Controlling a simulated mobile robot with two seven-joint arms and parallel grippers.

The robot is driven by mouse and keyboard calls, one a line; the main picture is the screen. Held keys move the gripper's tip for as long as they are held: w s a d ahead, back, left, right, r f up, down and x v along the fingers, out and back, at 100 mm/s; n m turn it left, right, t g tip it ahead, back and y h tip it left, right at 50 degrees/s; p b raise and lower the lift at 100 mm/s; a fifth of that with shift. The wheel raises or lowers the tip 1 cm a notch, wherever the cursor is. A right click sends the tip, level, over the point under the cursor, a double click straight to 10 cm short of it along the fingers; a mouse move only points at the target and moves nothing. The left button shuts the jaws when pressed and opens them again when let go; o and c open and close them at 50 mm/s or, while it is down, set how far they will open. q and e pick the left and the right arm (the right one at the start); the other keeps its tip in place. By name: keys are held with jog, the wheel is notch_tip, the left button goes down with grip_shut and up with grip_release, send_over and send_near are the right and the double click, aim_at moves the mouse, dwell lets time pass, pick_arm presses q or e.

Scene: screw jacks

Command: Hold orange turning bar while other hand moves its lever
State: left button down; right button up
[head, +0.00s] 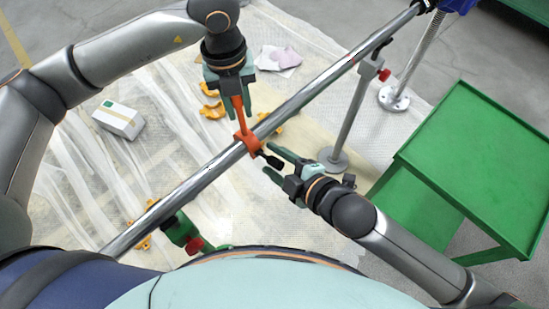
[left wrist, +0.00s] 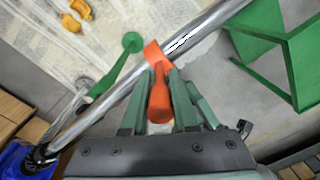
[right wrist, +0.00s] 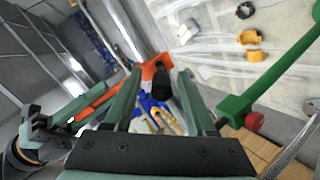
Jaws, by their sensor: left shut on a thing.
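The orange turning bar (head: 241,112) has its head around the long steel pipe (head: 305,97), and a short black lever (head: 271,160) sticks out of the head. My left gripper (head: 236,90) is shut on the bar's handle; in the left wrist view the orange bar (left wrist: 159,97) lies between its fingers. My right gripper (head: 274,165) is open, its fingertips on either side of the lever's end. In the right wrist view the black lever (right wrist: 161,83) shows between the two spread fingers, apparently without being clamped.
The pipe rests on a grey screw stand (head: 352,115) and a green stand (head: 183,232). A green table (head: 480,165) is at the right. A white box (head: 119,119) and several yellow pieces (head: 211,108) lie on the sheeted floor.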

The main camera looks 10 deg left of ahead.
aim_at(256, 152)
notch_tip(256, 152, up, 10)
jog(key=shift+r, duration=0.1)
dwell(0.5)
jog(key=shift+w+a+f+m+y, duration=0.2)
jog(key=shift+w+f+m+y, duration=0.1)
jog(key=shift+f+m+y, duration=0.1)
jog(key=shift+w+a+f+m+y, duration=0.15)
jog(key=shift+w+f+m+y, duration=0.3)
jog(key=shift+m, duration=0.45)
jog(key=s+d+f+m+y, duration=0.4)
jog(key=d+f+m+y, duration=0.1)
jog(key=d+f, duration=0.15)
jog(key=shift+g, duration=0.3)
jog(key=x, duration=0.7)
jog(key=r+x, duration=0.1)
jog(key=x, duration=0.3)
jog(key=shift+w+a, duration=0.25)
jog(key=shift+w, duration=0.1)
